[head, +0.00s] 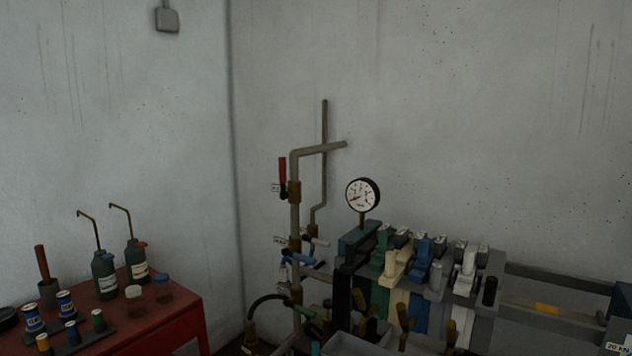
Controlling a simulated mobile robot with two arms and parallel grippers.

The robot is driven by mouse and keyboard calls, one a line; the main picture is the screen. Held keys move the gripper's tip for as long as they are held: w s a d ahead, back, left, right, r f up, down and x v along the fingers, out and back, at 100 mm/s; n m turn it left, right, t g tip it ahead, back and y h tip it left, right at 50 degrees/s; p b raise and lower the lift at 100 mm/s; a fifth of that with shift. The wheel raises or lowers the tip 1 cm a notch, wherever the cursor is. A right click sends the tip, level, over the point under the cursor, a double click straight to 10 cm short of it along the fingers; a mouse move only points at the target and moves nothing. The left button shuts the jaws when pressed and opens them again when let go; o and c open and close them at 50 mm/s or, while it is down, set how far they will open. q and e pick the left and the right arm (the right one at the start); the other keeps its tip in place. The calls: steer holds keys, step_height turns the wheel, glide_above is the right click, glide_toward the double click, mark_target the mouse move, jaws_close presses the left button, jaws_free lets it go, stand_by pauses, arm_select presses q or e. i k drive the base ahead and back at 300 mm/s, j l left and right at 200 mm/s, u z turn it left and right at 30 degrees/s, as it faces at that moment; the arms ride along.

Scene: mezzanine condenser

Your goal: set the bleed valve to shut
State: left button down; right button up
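A grey pipe stand (295,215) rises near the room corner and carries several brass valves. The top valve has a red lever (282,170) standing upright, along the vertical pipe. Lower down, a small pale lever (319,241) sticks out to the right. Below it a blue lever (307,260) lies roughly across the pipe. Small white tags hang beside these valves, one by the pale lever (280,239); they are too small to read, so I cannot tell which one is the bleed valve. Neither of my grippers is in view.
A round pressure gauge (362,195) stands right of the pipes, before a row of coloured clamp-like blocks (422,257). A red cabinet (183,322) at left holds two green oil cans (104,275), jars and spools. A black hose (266,298) curves near the lower pipes.

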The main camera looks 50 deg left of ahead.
mark_target(283, 175)
steer(key=u, duration=1.95)
